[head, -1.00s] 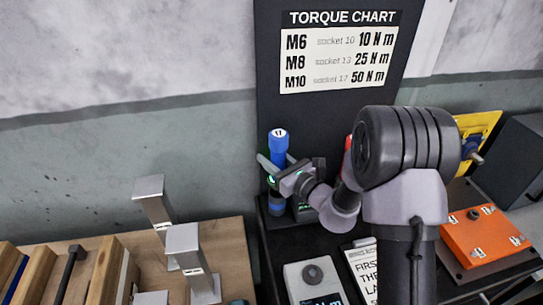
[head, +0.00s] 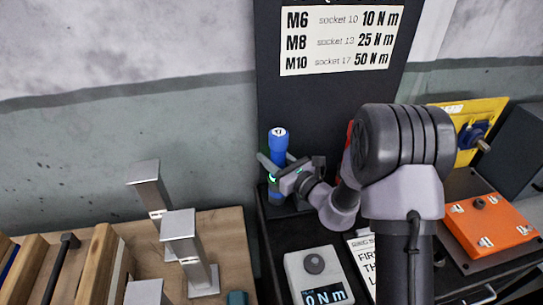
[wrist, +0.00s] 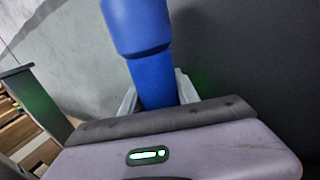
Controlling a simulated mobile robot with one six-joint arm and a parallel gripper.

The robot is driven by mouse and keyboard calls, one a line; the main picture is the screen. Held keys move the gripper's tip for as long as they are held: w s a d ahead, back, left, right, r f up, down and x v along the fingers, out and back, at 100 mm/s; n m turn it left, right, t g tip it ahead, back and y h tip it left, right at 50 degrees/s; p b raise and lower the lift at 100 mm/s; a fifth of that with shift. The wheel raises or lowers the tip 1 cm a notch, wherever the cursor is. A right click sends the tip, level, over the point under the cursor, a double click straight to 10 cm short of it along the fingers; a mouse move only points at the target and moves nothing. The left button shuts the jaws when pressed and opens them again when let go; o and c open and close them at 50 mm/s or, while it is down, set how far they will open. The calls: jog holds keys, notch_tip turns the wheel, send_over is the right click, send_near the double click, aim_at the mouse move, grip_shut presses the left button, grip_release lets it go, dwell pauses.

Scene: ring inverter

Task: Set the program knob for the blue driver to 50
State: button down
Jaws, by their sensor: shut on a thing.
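The blue driver (head: 278,139), with a white cap marked 17, stands upright in front of the dark chart board. My gripper (head: 276,167) is shut on its shaft. In the wrist view, the blue driver (wrist: 143,45) rises between my gripper's fingers (wrist: 155,95). Its lower end is partly hidden, and I cannot tell whether it rests in the black stand. A grey box (head: 300,284) on the black bench carries a dark round knob (head: 314,263). Its display (head: 326,295) reads 0 N m. The torque chart (head: 340,40) lists 50 N m for M10, socket 17.
A red handle (head: 349,136) is mostly hidden behind my arm. A white instruction card (head: 361,252) lies right of the grey box. An orange box (head: 492,226) and yellow panel (head: 468,154) stand at right. Metal posts (head: 185,240) rise from the wooden bench at left.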

jog(key=c, duration=0.8)
grip_release()
jog(key=shift+f, duration=0.1)
jog(key=shift+s, duration=0.1)
